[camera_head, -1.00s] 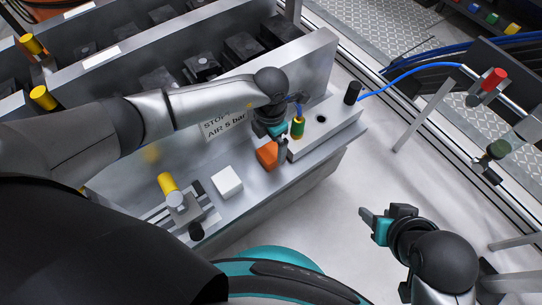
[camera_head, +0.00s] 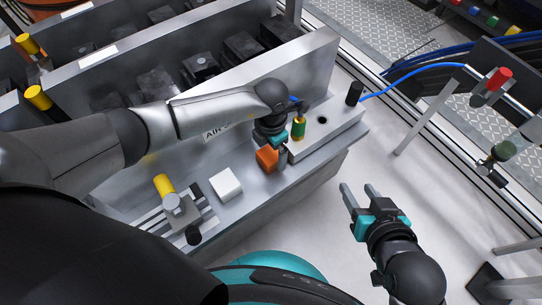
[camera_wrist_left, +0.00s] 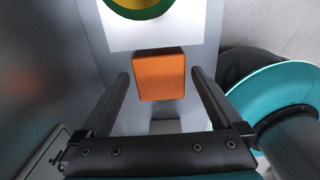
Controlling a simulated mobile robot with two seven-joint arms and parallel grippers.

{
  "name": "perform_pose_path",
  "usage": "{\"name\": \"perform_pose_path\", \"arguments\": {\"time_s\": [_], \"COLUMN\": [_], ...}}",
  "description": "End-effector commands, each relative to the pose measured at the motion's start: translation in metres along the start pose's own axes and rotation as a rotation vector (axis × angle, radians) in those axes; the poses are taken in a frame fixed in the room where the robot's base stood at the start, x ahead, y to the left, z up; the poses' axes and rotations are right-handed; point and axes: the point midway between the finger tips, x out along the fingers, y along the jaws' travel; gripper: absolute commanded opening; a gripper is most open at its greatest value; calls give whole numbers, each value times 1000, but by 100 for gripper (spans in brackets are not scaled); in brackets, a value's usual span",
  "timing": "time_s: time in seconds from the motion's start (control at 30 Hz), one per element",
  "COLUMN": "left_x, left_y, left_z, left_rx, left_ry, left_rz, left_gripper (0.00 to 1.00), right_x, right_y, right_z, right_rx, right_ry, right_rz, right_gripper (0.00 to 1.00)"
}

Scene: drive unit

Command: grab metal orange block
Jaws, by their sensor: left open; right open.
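The orange block (camera_head: 266,157) sits on the metal ledge of the drive unit, beside the raised metal step. My left gripper (camera_head: 276,160) is open just over it, coming down from above. In the left wrist view the orange block (camera_wrist_left: 160,75) lies between the two open fingers (camera_wrist_left: 160,88), with a gap on each side. The gripper partly hides the block in the head view. My right gripper (camera_head: 359,195) is open and empty over the pale floor, to the right of the unit.
A green-and-yellow cylinder (camera_head: 298,128) stands on the step near my left gripper. A white block (camera_head: 226,184) and a yellow-topped fixture (camera_head: 164,187) are to the left on the ledge. A black cylinder (camera_head: 354,93) with a blue hose stands at the step's far end.

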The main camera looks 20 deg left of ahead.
Motion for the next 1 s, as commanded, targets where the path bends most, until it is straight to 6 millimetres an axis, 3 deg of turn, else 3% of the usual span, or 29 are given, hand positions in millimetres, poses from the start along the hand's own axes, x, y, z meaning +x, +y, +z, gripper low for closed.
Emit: {"name": "perform_pose_path", "arguments": {"time_s": [0.07,0.9,1.0], "left_x": [0,0,0], "left_y": [0,0,0], "left_z": [0,0,0], "left_rx": [0,0,0], "left_ry": [0,1,1], "left_rz": [0,0,0], "left_gripper": [98,3,0], "right_x": [0,0,0], "right_y": [0,0,0], "right_z": [0,1,1], "right_rx": [0,0,0], "right_ry": [-1,-3,-3], "right_rz": [0,1,1], "right_gripper": [50,50,50]}}
